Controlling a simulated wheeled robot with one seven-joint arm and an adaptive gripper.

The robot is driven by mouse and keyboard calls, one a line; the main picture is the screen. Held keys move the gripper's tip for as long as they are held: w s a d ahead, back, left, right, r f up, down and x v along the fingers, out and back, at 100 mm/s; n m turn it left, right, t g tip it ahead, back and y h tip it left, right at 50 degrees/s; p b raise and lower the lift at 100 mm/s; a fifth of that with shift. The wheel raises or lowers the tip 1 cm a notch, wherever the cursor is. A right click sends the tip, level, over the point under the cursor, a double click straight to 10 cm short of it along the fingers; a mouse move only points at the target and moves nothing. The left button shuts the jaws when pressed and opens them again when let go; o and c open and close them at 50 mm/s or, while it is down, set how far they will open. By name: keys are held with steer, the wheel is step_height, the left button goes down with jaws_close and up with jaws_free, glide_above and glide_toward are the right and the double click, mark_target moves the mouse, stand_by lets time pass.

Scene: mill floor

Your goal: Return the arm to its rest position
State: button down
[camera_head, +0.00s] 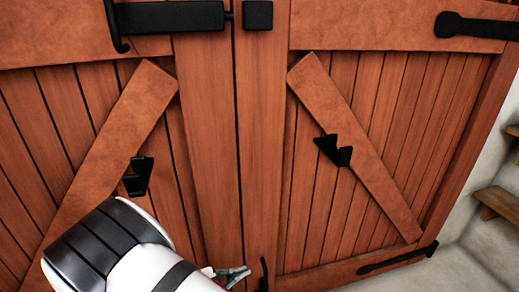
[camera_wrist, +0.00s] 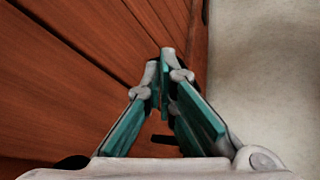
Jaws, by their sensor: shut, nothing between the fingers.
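My gripper (camera_wrist: 163,62) is shut and empty in the wrist view, its grey and teal fingers meeting at the tips. In the head view, my gripper (camera_head: 236,276) shows only in small part at the bottom edge, beyond my white and black arm. It is close to the wooden double door (camera_head: 210,150), near the lower middle where the two leaves meet. I cannot tell whether it touches the door. My arm hides part of the door's lower left.
A black latch bar (camera_head: 172,17) sits at the door's top. Black brackets (camera_head: 333,150) stick out from both leaves. A small black handle (camera_head: 263,274) is beside my gripper. Wooden steps (camera_head: 498,203) and a pale wall stand at the right. Pale floor (camera_wrist: 265,70) shows in the wrist view.

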steer(key=s+d+r+m+g+y, duration=0.1)
steer(key=s+d+r+m+g, duration=0.25)
steer(key=d+r, duration=0.45)
steer(key=s+d+r+m+g+y, duration=0.1)
steer(key=s+d+r+m+g, duration=0.15)
steer(key=d+r+m, duration=0.55)
steer(key=s+d+r+m+g+y, duration=0.15)
steer(key=d+r+g, duration=0.3)
steer(key=r, duration=0.65)
steer(key=s+d+r+m+y, duration=0.2)
steer(key=s+d+r, duration=0.1)
steer(key=s, duration=0.3)
steer(key=s+d+r+m+y, duration=0.1)
steer(key=s+d+r+y, duration=0.15)
steer(key=s, duration=0.35)
steer(key=s+m+t+y, duration=0.2)
steer(key=s+m+y, duration=0.15)
steer(key=s, duration=0.85)
step_height(320, 180, up, 38)
steer(key=t+p, duration=0.3)
steer(key=p, duration=3.2)
steer(key=shift+w+a+f+t+h, duration=0.15)
steer(key=shift+w+a+t+h, duration=0.05)
steer(key=shift+w+t+h, duration=0.15)
